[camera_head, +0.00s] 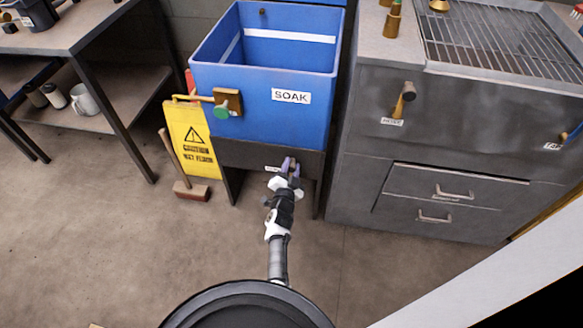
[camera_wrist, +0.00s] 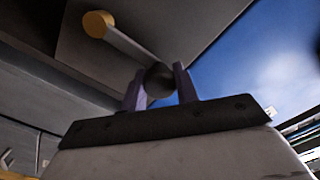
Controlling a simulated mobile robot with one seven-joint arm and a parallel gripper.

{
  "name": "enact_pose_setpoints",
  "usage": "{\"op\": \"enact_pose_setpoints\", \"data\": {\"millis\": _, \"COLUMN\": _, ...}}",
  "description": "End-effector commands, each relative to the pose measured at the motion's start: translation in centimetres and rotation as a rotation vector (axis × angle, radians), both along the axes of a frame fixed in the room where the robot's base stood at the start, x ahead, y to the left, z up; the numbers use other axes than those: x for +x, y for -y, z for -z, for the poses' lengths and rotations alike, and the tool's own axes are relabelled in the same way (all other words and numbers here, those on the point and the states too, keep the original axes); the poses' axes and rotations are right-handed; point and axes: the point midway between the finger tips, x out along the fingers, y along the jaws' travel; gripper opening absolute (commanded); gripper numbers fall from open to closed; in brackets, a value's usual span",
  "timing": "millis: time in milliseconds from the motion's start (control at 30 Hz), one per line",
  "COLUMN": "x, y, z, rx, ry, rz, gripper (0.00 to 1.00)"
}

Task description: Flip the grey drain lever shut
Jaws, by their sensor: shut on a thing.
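The blue tub (camera_head: 270,110) labelled SOAK stands on a dark frame (camera_head: 255,155). My gripper (camera_head: 290,166) is at the front of this frame, below the tub, beside a small white label (camera_head: 272,169). In the wrist view, a grey lever bar (camera_wrist: 130,45) runs from a round tan pivot (camera_wrist: 98,24) at upper left to a dark round knob (camera_wrist: 159,79). The purple fingers of my gripper (camera_wrist: 160,88) are on both sides of the knob and shut on it. In the head view my gripper hides the lever, and the label is too small to read.
A green-knobbed valve (camera_head: 221,111) sticks out of the tub's left front. A yellow wet-floor sign (camera_head: 190,135) and a broom (camera_head: 191,190) stand left of the tub. A grey counter with drawers (camera_head: 430,200) is on the right. The floor in front is mostly clear.

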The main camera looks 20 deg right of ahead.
Motion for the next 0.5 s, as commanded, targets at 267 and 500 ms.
{"op": "enact_pose_setpoints", "data": {"millis": 267, "x": -0.09, "y": 0.14, "z": 0.11, "rx": 0.004, "ry": 0.001, "rz": 0.004, "gripper": 0.33}}
{"op": "enact_pose_setpoints", "data": {"millis": 500, "x": -0.06, "y": 0.1, "z": 0.05, "rx": 0.003, "ry": 0.001, "rz": 0.002, "gripper": 0.52}}
